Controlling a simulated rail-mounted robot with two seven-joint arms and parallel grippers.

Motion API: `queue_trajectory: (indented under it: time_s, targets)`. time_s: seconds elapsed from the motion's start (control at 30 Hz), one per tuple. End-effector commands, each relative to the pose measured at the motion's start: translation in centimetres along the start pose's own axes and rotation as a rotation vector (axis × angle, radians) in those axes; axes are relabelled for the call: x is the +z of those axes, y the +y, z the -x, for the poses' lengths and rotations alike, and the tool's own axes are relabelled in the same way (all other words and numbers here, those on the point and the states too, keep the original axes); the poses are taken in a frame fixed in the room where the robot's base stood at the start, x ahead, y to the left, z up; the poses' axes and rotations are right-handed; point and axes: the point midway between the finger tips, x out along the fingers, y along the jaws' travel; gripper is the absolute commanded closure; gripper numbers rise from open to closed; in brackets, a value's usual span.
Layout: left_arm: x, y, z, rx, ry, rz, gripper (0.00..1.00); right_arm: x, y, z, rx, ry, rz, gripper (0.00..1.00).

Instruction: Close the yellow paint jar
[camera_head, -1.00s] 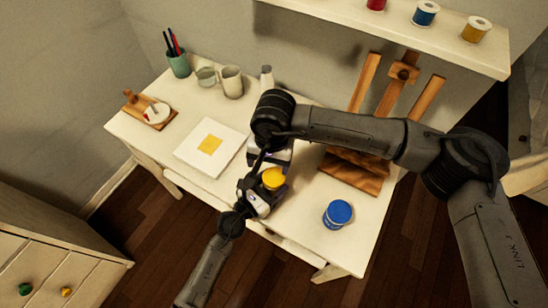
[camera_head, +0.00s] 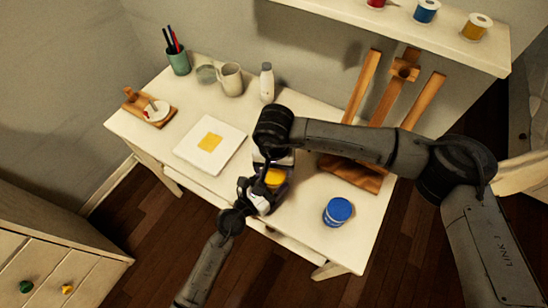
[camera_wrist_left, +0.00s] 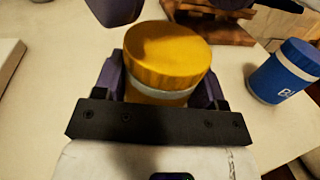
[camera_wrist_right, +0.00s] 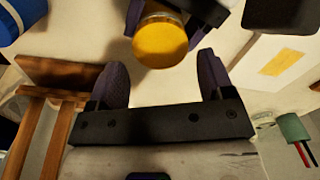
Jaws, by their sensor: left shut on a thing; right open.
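The yellow paint jar (camera_wrist_left: 158,95) stands upright between the fingers of my left gripper (camera_wrist_left: 163,82), which is shut on its body. Its yellow lid (camera_wrist_left: 168,45) sits on top, with a pale band below it; I cannot tell whether it is tight. In the head view the lid (camera_head: 275,179) is partly covered by my right gripper (camera_head: 273,160). My right gripper is open, and its fingers (camera_wrist_right: 162,64) point at the lid, which shows just past and between the fingertips in the right wrist view (camera_wrist_right: 161,42). They appear apart from it.
A blue jar (camera_head: 337,212) stands right of the yellow one on the white table (camera_head: 300,225). A canvas with a yellow square (camera_head: 209,143) lies to the left. A wooden easel (camera_head: 352,172), a white bottle (camera_head: 267,82) and a mug (camera_head: 231,80) stand behind.

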Motion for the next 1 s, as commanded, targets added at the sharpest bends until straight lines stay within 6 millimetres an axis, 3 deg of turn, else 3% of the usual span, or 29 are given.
queue_trajectory:
  time_s: [0.3, 0.73, 1.0]
  targets:
    - [0.0, 0.0, 0.0, -0.001, 0.000, 0.000, 1.00, 0.0, 0.0, -3.0, 0.000, 0.000, -0.001, 0.26]
    - [0.0, 0.0, 0.0, -0.001, 0.000, 0.000, 1.00, 0.0, 0.0, -3.4, -0.001, 0.001, 0.000, 0.26]
    - [0.0, 0.0, 0.0, -0.001, 0.000, 0.000, 1.00, 0.0, 0.0, -3.4, -0.001, 0.001, -0.001, 0.51]
